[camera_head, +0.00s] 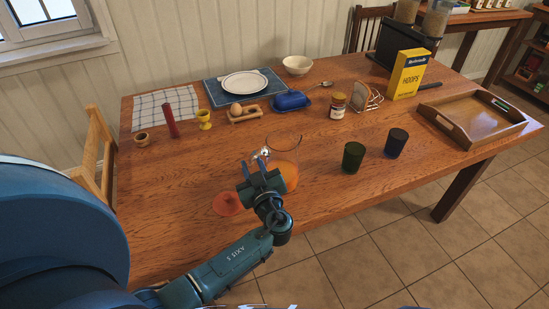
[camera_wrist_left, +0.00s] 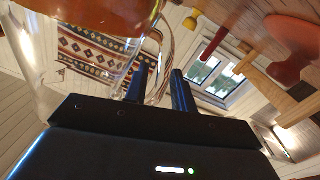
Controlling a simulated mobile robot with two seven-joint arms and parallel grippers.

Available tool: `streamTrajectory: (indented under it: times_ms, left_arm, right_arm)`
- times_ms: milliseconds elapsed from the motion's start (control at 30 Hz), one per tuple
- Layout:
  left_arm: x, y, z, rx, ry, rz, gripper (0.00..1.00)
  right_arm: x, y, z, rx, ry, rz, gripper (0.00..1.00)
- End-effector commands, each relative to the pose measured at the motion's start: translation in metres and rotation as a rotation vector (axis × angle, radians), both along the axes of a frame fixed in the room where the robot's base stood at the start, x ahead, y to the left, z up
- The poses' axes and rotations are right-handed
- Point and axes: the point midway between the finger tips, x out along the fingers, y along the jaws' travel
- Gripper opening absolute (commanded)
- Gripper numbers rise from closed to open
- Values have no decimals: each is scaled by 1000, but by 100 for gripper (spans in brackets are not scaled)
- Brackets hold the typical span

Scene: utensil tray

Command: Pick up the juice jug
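The juice jug (camera_head: 287,172) is clear glass with orange juice in its lower part. It stands upright near the front middle of the table. In the left wrist view the jug (camera_wrist_left: 100,18) fills the upper left, appearing upside down, with its clear handle (camera_wrist_left: 164,42) near my fingers. My left gripper (camera_head: 261,168) is at the jug's left side. In the wrist view the two dark fingers of the left gripper (camera_wrist_left: 160,82) are apart, with the handle seeming to pass between them. Firm contact is not clear. My right gripper is not seen.
A green cup (camera_head: 353,158) and a blue cup (camera_head: 396,143) stand right of the jug. An orange-red flat round thing (camera_head: 228,203) lies to its left. A wooden tray (camera_head: 477,113), a yellow cereal box (camera_head: 407,74) and breakfast items stand farther away. The front left table is clear.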

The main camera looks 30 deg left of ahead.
Motion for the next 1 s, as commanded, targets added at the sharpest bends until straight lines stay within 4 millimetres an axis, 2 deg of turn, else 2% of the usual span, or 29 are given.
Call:
streamTrajectory:
  times_ms: [300,633,1000]
  left_arm:
    - [-1,-1,-1,0,2,1,26]
    - [-1,0,-1,0,2,1,0]
    - [-1,0,0,0,0,2,0]
  right_arm:
    - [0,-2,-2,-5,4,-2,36]
    - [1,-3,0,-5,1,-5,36]
    - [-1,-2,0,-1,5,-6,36]
